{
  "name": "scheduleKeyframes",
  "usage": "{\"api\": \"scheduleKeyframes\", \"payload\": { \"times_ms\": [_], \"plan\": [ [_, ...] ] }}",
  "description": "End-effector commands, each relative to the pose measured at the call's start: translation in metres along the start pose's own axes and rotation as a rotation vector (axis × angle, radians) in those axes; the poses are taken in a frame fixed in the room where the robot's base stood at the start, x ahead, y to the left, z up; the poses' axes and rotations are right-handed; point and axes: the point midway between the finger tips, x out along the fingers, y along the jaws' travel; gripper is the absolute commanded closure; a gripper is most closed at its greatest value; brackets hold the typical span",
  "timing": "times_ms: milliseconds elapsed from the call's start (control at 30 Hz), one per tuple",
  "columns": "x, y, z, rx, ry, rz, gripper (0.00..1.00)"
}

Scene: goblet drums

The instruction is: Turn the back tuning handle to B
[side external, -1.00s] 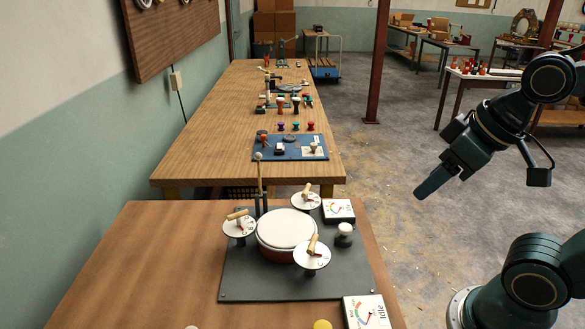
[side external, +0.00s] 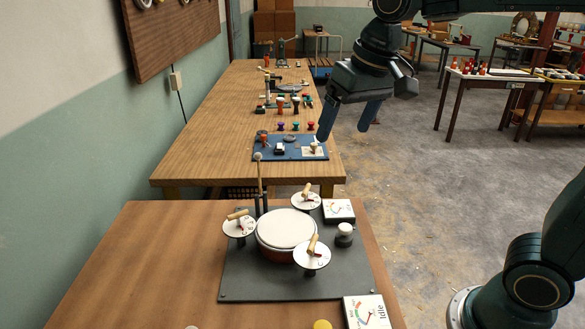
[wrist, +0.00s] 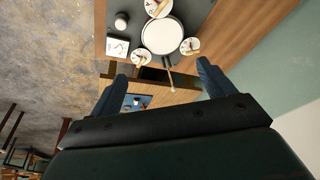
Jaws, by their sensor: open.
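The drum (side external: 288,229) has a white head and stands on a dark baseplate (side external: 245,285). Three white lettered dials with wooden handles surround it: a far handle (side external: 306,191), a left handle (side external: 238,214) and a near handle (side external: 313,243). The dial letters are too small to read. The wrist view shows the drum (wrist: 161,36) upside down, with the far handle (wrist: 140,57) beside a card. My gripper (side external: 344,131) is open and empty, high above the bench and beyond the drum. Its fingers (wrist: 162,70) frame the bench edge in the wrist view.
An upright mallet (side external: 259,180) stands behind the drum. A gauge card (side external: 338,210) and a white-topped knob (side external: 344,234) sit to the right. A card reading "Idle" (side external: 368,312) lies in front. The left of the brown bench (side external: 130,270) is clear.

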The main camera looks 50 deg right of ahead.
Motion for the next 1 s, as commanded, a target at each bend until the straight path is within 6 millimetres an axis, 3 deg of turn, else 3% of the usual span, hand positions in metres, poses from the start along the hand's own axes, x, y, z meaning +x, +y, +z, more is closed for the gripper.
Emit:
{"api": "scheduleKeyframes", "payload": {
  "times_ms": [500, 1000],
  "plan": [
    [0.064, -0.049, -0.093, 0.135, -0.125, 0.035, 0.19],
    [0.164, -0.096, -0.150, 0.263, -0.233, 0.094, 0.19]
  ]
}}
